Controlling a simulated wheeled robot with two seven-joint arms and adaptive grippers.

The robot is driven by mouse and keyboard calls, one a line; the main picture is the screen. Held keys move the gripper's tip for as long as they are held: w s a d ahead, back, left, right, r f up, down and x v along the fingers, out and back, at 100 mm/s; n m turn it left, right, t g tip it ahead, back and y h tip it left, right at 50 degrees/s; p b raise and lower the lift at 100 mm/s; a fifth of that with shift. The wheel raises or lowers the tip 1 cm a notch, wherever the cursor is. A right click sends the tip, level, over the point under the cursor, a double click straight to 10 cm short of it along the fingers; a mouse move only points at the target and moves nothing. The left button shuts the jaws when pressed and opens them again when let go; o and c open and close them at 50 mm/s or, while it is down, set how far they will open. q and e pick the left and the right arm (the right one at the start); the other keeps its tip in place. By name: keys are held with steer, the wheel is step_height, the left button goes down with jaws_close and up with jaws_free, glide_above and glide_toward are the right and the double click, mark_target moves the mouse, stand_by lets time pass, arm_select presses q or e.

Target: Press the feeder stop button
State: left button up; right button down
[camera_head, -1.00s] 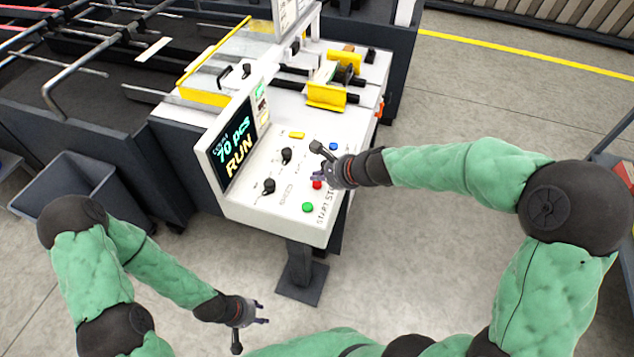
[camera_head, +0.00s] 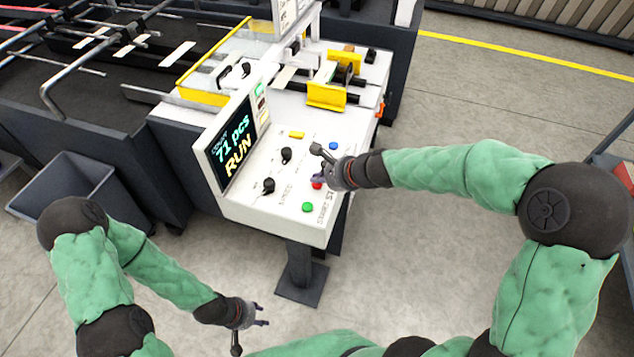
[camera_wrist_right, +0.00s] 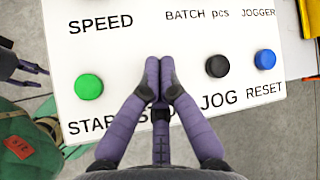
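The red stop button (camera_head: 317,184) sits on the white control panel (camera_head: 285,222), between the green start button (camera_head: 307,207) and the blue reset button (camera_head: 333,146). My right gripper (camera_head: 319,177) is over the panel at the red button and partly covers it. In the right wrist view my right gripper (camera_wrist_right: 153,92) has its fingers together and empty, hiding the red button and most of the STOP label. Whether it touches the button cannot be told. My left gripper (camera_head: 265,315) is open and empty, low over the floor. The screen (camera_head: 235,149) reads 71 pcs and RUN.
Black knobs (camera_head: 286,155) stand on the panel left of the buttons. A black jog button (camera_wrist_right: 217,66) lies right of my right fingers in the wrist view. A grey bin (camera_head: 70,185) stands at left. The floor right of the machine is clear.

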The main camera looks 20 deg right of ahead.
mark_target(319, 185)
steer(key=shift+f+b, duration=0.35)
steer(key=shift+f, duration=0.05)
steer(key=shift+r, duration=0.15)
stand_by(0.5)
steer(key=shift+r+p, duration=0.75)
steer(key=shift+p, duration=0.1)
step_height(319, 185, up, 5)
steer(key=p, duration=0.5)
stand_by(0.4)
